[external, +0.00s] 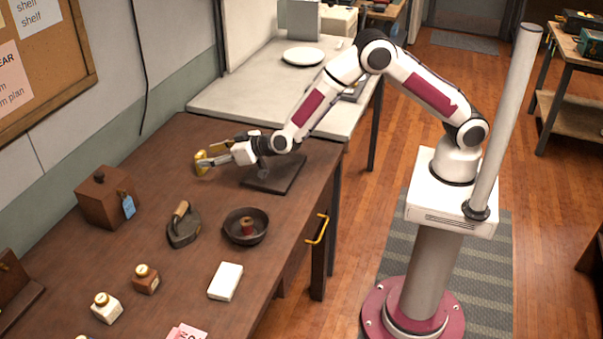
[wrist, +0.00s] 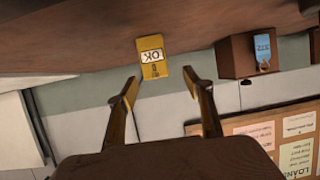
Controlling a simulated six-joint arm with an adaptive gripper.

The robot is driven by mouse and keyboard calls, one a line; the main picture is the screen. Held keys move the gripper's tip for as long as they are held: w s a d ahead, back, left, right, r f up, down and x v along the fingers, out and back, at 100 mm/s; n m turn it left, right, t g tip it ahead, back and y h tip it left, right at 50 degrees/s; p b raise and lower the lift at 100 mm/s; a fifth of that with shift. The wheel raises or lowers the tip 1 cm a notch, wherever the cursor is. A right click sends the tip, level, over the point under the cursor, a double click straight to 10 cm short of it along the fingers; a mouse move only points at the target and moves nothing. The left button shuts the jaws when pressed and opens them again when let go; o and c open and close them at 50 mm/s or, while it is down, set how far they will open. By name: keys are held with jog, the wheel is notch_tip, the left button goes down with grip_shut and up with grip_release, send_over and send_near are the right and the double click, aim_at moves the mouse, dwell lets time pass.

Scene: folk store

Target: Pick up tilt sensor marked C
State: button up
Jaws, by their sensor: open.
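No letter C can be read in either view. Two small blocks with round pale tops, possibly the sensors, stand on the brown table: one cream (external: 107,309), one brown (external: 146,280). Their markings are too small to read. A sliver of another small object shows at the bottom edge. My gripper (external: 217,152) is open over the far part of the table, well away from these blocks. A yellow object (external: 202,163) is just beyond its fingertips.
A brown box with a blue tag (external: 105,197), an old iron (external: 184,225), a dark bowl (external: 246,228) and a white block (external: 225,281) stand on the table (external: 150,160). A dark flat base (external: 273,175) lies beneath my gripper. A pale counter (external: 240,95) adjoins behind.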

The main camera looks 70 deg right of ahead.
aim_at(201, 157)
jog(key=shift+w+d+f, duration=0.2)
jog(key=shift+w+f, duration=0.25)
jog(key=shift+w, duration=0.2)
jog(key=shift+w+d+f, duration=0.15)
jog(key=shift+w+f, duration=0.25)
jog(key=shift+w, duration=0.2)
jog(key=shift+x, duration=1.15)
jog(key=shift+c, duration=0.2)
jog(key=c, duration=1.2)
